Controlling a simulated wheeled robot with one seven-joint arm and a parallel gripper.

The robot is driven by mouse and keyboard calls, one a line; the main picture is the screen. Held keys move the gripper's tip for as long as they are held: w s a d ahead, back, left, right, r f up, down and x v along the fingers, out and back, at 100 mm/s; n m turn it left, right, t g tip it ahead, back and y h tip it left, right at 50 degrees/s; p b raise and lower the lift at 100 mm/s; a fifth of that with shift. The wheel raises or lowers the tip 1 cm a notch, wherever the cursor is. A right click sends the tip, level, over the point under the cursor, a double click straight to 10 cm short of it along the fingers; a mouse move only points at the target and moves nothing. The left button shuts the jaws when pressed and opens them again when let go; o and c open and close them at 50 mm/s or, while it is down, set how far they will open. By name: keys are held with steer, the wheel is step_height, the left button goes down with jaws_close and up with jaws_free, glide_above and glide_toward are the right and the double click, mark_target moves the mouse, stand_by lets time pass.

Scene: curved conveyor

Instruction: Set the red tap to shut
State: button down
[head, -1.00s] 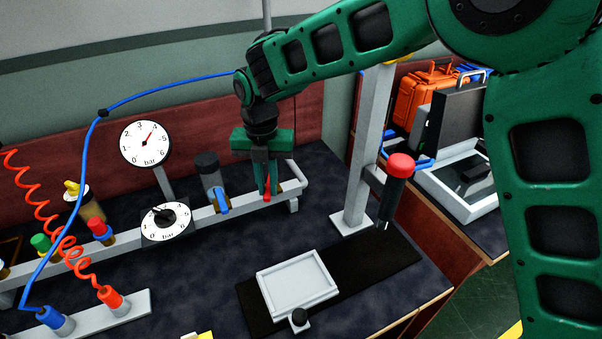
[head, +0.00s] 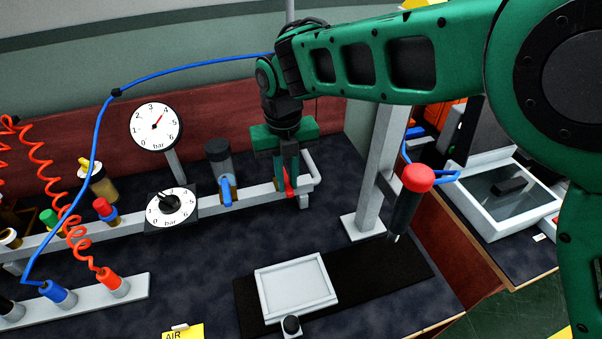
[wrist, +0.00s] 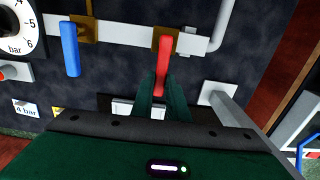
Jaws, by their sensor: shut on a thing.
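The red tap has a red lever (wrist: 164,58) on a brass-coloured body on the grey pipe. In the wrist view the lever stands roughly crosswise to the pipe, much like the blue lever beside it. In the head view part of the red lever (head: 288,183) shows at the right side of my fingers, the rest hidden by them. My gripper (wrist: 158,92) is shut on the lever's free end, one green finger on each side. It also shows in the head view (head: 284,186), reaching down to the pipe.
A blue tap lever (head: 227,190) sits on the same pipe (head: 250,196) to the left. A round gauge (head: 155,127) and a dial (head: 171,203) stand farther left. A grey post (head: 377,170) and a hanging red-topped tool (head: 410,195) are to the right. A blue hose (head: 190,72) runs behind.

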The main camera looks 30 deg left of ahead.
mark_target(289, 183)
steer(key=shift+w+a+r, duration=0.1)
steer(key=shift+w+r, duration=0.1)
steer(key=shift+w, duration=0.15)
steer(key=c, duration=1.7)
jaws_free()
steer(key=shift+s+f, duration=0.1)
step_height(289, 183, up, 11)
steer(key=shift+f, duration=0.15)
